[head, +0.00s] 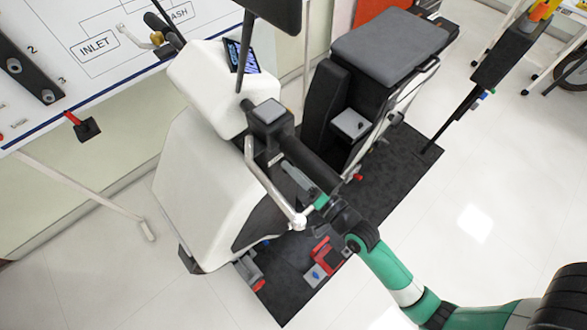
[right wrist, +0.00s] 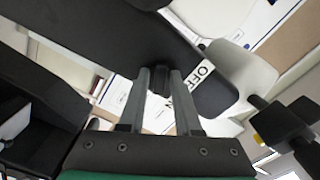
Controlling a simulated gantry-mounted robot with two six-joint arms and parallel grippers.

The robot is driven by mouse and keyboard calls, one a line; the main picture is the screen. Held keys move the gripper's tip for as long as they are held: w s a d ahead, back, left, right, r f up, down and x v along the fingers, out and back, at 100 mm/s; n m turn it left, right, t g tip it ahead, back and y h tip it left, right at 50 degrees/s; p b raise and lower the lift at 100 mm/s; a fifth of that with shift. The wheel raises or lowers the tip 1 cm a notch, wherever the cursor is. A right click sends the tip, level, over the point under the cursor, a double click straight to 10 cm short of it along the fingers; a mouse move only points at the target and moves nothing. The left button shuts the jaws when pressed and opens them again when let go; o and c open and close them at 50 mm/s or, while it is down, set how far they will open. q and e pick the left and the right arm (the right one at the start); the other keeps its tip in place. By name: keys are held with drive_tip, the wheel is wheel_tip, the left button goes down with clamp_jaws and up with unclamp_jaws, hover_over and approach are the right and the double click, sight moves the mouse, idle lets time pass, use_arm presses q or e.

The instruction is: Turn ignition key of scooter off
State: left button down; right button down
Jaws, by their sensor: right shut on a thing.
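The scooter (head: 200,170) has a white front body and dark handlebar, seen from above in the head view. My right gripper (head: 288,168) reaches in from the lower right, under the handlebar. In the right wrist view, my right gripper (right wrist: 160,72) is shut on the small black ignition key (right wrist: 160,83), held between its two grey fingertips. A white label reading OFF (right wrist: 203,75) sits just right of the fingertips. The key is hidden in the head view. My left gripper is not in view.
The handlebar (head: 310,165) and a silver lever (head: 265,180) are close to my right gripper. The grey seat (head: 390,45) is behind. A white board marked INLET (head: 95,45) stands at upper left. The tiled floor at right is open.

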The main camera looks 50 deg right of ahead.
drive_tip(key=shift+n, duration=0.3)
drive_tip(key=n+b, duration=0.3)
drive_tip(key=n, duration=0.8)
idle(0.4)
idle(0.5)
drive_tip(key=c, duration=0.8)
unclamp_jaws()
drive_tip(key=shift+c, duration=0.2)
